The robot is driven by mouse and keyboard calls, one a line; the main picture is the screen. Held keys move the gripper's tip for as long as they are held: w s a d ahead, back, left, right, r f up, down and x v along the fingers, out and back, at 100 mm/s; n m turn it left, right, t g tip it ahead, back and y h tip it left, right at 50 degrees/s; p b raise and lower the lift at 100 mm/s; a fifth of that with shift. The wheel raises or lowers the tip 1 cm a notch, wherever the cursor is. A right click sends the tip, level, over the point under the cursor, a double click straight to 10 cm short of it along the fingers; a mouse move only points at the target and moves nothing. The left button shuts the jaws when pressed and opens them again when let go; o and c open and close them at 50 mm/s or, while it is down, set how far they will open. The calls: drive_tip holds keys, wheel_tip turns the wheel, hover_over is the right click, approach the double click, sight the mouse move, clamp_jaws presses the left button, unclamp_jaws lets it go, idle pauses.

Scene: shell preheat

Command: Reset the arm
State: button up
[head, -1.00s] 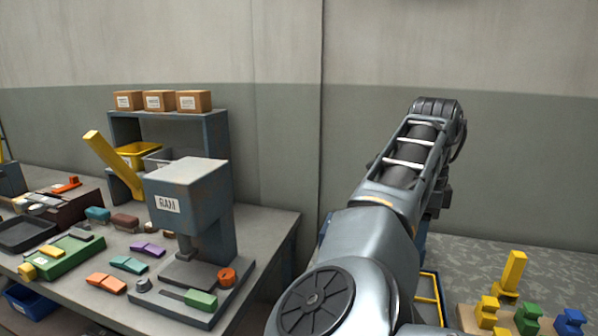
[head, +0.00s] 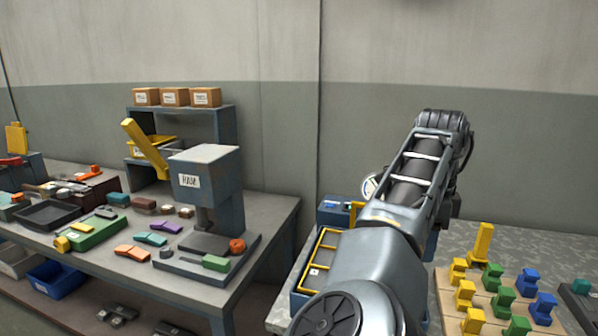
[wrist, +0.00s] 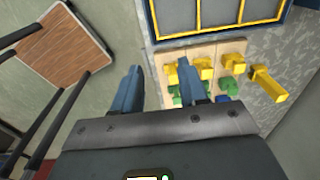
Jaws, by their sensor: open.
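My arm rises through the right-centre of the head view, and its gripper end is hidden there behind the upper links. In the wrist view my gripper (wrist: 160,88) is open and empty, with its two blue fingers apart. Below it lies a wooden board (wrist: 230,50) with several yellow, green and blue blocks, seen at a distance. The same board (head: 452,302) shows in the head view at the lower right. I see nothing held or touched by the fingers.
A ram press (head: 205,180) stands on the left bench, among coloured parts, a dark tray (head: 48,214) and a shelf with cardboard boxes (head: 175,96). A yellow-barred blue unit (head: 320,262) sits beside my arm. The wrist view shows a wooden-topped stool (wrist: 62,48).

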drive_tip(key=s+d+f+n+t+h, duration=0.1)
drive_tip(key=s+d+f+n+h, duration=0.15)
drive_tip(key=d+f, duration=0.45)
drive_tip(key=s+d+f+n+t+h, duration=0.1)
drive_tip(key=s+d+f+t+h, duration=0.2)
drive_tip(key=d, duration=0.7)
drive_tip(key=s+d+f+n+t+h, duration=0.3)
drive_tip(key=s+d+f+n+t, duration=0.15)
drive_tip(key=s+d+n, duration=0.2)
drive_tip(key=s+a+f+n+t+y, duration=0.25)
drive_tip(key=s+a+n, duration=0.4)
drive_tip(key=s, duration=0.55)
drive_tip(key=s+a+f+n+t+y, duration=0.2)
drive_tip(key=s+a+n+y, duration=0.25)
drive_tip(key=s+a, duration=0.5)
drive_tip(key=s+a+r+y, duration=0.1)
drive_tip(key=s+a+r, duration=0.3)
drive_tip(key=s, duration=0.5)
drive_tip(key=s+a+r+t+y, duration=0.1)
drive_tip(key=s+a+r, duration=0.4)
drive_tip(key=s, duration=0.4)
drive_tip(key=shift+a+r+t, duration=0.3)
drive_tip(key=shift+r, duration=0.25)
